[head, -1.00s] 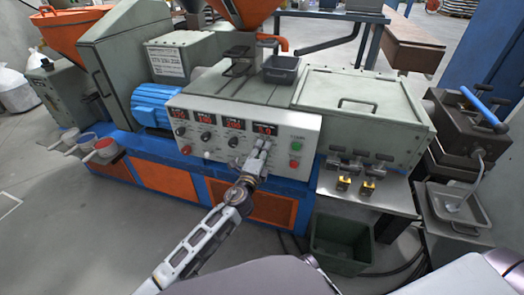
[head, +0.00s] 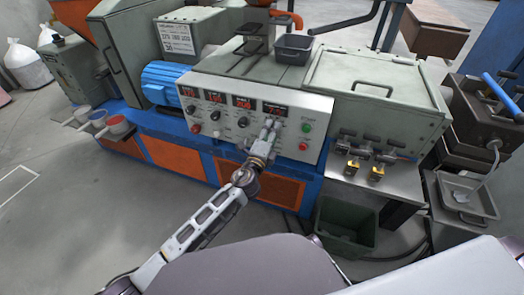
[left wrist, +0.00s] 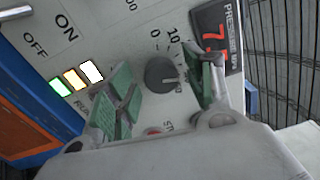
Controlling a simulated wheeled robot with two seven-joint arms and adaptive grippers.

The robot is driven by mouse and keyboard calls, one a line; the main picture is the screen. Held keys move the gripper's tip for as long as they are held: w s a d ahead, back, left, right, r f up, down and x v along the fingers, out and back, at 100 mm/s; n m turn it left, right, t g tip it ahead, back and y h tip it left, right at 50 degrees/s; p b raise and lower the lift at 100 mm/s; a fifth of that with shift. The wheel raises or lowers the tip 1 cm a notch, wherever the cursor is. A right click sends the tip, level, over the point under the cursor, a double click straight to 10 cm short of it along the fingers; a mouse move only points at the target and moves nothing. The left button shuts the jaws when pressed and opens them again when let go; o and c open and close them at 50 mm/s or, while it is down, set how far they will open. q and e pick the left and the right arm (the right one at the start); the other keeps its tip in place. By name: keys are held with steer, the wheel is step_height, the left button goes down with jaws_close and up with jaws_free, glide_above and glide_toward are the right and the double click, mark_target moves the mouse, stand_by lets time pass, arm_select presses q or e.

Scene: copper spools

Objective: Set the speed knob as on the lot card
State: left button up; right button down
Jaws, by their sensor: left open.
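The white control panel (head: 180,93) on the machine carries a row of red displays with dark knobs below. My left gripper (head: 270,126) is at the right end of that row, in front of the panel below the rightmost display (head: 275,110). In the left wrist view a dark round knob (left wrist: 161,72) with a printed scale sits between the open green-padded fingers of the left gripper (left wrist: 165,88). I cannot tell whether the pads touch it. A white card with print (head: 176,38) is on the machine's upper housing; its text is too small to read surely. My right gripper is out of view.
Beside the knob in the left wrist view is a red pressure display (left wrist: 218,40). Green (head: 307,127) and red (head: 303,146) buttons lie right of my left gripper on the panel. A dark green bin (head: 345,225) stands on the floor at the front.

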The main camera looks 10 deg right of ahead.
arm_select(q)
steer(key=v, duration=1.1)
steer(key=shift+s, duration=0.1)
stand_by(0.7)
